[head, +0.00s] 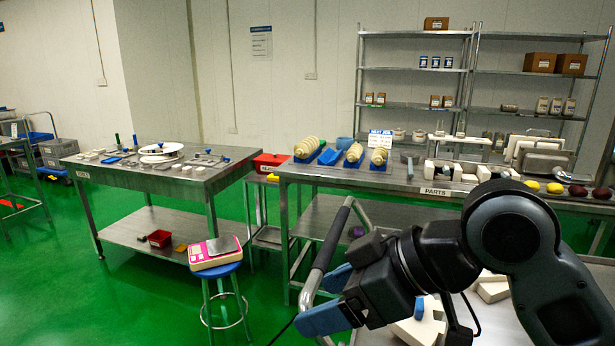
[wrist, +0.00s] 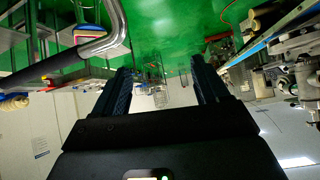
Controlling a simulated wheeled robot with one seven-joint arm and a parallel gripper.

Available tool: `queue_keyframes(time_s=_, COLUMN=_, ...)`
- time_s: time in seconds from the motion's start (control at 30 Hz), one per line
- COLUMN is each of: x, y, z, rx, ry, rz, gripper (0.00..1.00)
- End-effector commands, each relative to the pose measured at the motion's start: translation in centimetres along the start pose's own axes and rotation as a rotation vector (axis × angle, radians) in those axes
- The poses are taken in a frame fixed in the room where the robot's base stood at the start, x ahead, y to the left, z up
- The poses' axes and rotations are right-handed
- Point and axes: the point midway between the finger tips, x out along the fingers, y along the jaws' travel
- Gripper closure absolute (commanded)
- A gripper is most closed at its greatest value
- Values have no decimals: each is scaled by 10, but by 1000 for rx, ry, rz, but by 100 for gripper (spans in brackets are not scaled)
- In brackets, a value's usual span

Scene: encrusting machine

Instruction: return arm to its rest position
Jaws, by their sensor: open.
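My gripper (head: 325,298) is in the lower middle of the head view, at the end of my bent black arm, with its two blue fingers pointing left. The fingers are apart and nothing shows between them. In the wrist view my gripper (wrist: 162,76) also shows open and empty, with the two dark fingers reaching up the picture over green floor. The wrist view is upside down, with ceiling lights at the bottom.
A cart handle (head: 333,237) rises close beside my gripper, over a cart top (head: 480,325) with pale blocks. The parts table (head: 400,182) stands behind, another steel table (head: 185,183) at left. A blue stool (head: 218,270) bears a pink scale (head: 215,254). Green floor (head: 120,300) is clear at lower left.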

Motion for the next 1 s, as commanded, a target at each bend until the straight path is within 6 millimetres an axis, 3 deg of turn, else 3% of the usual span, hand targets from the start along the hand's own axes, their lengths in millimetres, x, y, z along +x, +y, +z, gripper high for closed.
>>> queue_keyframes(time_s=0.2, x=20, y=-17, z=-29, rx=168, ry=312, rz=27, gripper=26)
queue_keyframes(time_s=0.47, x=27, y=-22, z=-24, rx=399, ry=587, rz=123, gripper=26)
queue_keyframes(time_s=0.67, x=28, y=-27, z=11, rx=576, ry=723, rz=240, gripper=26)
queue_keyframes(time_s=1.0, x=19, y=-57, z=114, rx=799, ry=793, rz=516, gripper=26)
